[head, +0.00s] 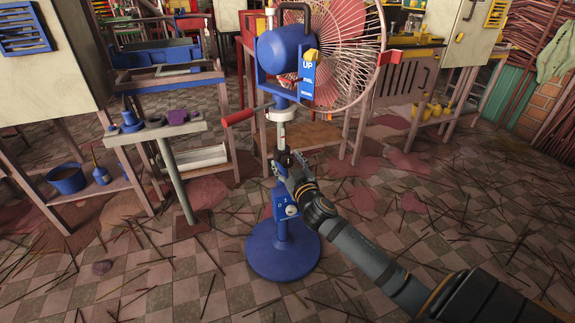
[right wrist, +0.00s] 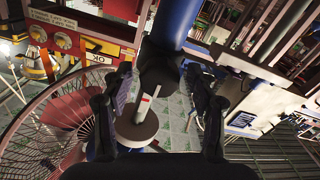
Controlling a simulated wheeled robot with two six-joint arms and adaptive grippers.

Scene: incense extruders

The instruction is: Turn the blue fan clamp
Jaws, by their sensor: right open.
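The blue fan (head: 285,50) stands upright on a round blue base (head: 283,250), with its wire cage (head: 345,55) facing right. A white collar (head: 281,114) sits on its pole below the motor, with a red handle (head: 240,117) pointing left. A blue fitting with a round knob (head: 289,209) is low on the pole; I cannot tell which part is the clamp. My right gripper (head: 285,168) is at the pole between collar and fitting. In the right wrist view, its open fingers (right wrist: 160,90) lie either side of a dark pole part (right wrist: 158,68) and a grey round piece (right wrist: 138,125). Contact is unclear. My left gripper is out of view.
A small table (head: 155,130) with blue and purple parts stands left of the fan. A blue pot (head: 67,178) sits on a lower shelf at far left. Thin sticks litter the checkered floor.

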